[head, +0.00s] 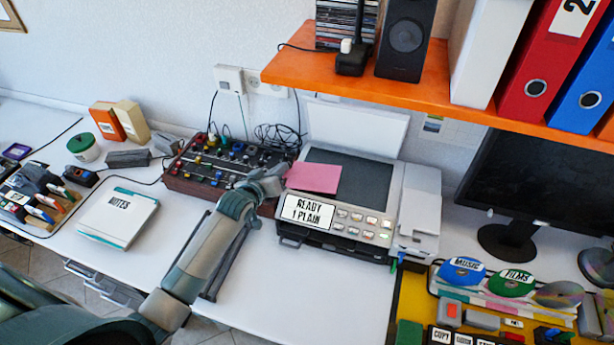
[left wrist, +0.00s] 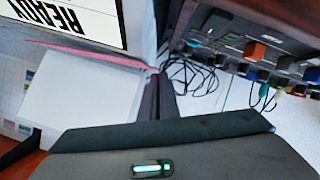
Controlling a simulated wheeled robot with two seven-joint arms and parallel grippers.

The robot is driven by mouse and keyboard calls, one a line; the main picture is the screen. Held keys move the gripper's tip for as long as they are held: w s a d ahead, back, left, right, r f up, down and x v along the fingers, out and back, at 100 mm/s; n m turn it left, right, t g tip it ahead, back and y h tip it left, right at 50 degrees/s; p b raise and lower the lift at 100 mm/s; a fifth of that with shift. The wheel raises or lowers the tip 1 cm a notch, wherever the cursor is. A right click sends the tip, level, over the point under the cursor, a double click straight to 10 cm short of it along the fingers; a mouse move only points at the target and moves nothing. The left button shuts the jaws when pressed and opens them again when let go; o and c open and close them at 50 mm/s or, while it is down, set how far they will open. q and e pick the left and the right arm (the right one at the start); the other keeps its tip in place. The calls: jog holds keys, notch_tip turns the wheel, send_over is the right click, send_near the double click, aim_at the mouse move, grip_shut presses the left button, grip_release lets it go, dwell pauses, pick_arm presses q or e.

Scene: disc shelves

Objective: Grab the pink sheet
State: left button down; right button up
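The pink sheet (head: 313,178) is at the left side of the open printer (head: 350,232), over the edge of its dark glass. My left gripper (head: 281,177) reaches in from the left and is at the sheet's left edge. In the left wrist view the sheet (left wrist: 95,56) shows nearly edge-on as a thin pink strip, and its end meets the tips of the dark fingers (left wrist: 157,78). The fingers are together, shut on the sheet's edge. My right gripper is not in view.
The raised white lid (head: 355,130) stands behind the glass. A mixer (head: 225,165) with many knobs is just left of the printer. An orange shelf (head: 400,88) with a speaker and binders overhangs the back. White desk is clear in front.

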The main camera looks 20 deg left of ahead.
pick_arm(q)
jog(key=shift+r, duration=0.15)
jog(key=shift+r+b, duration=0.35)
jog(key=shift+r, duration=0.2)
notch_tip(320, 180, up, 3)
jog(key=shift+f+b, duration=0.2)
jog(key=shift+b, duration=0.25)
jog(key=s+d+r+b, duration=0.1)
jog(key=d+r+b, duration=0.1)
jog(key=d+r, duration=0.5)
jog(key=d, duration=0.4)
jog(key=shift+s+d+b, duration=0.25)
jog(key=shift+s+b, duration=0.05)
jog(key=shift+s, duration=0.05)
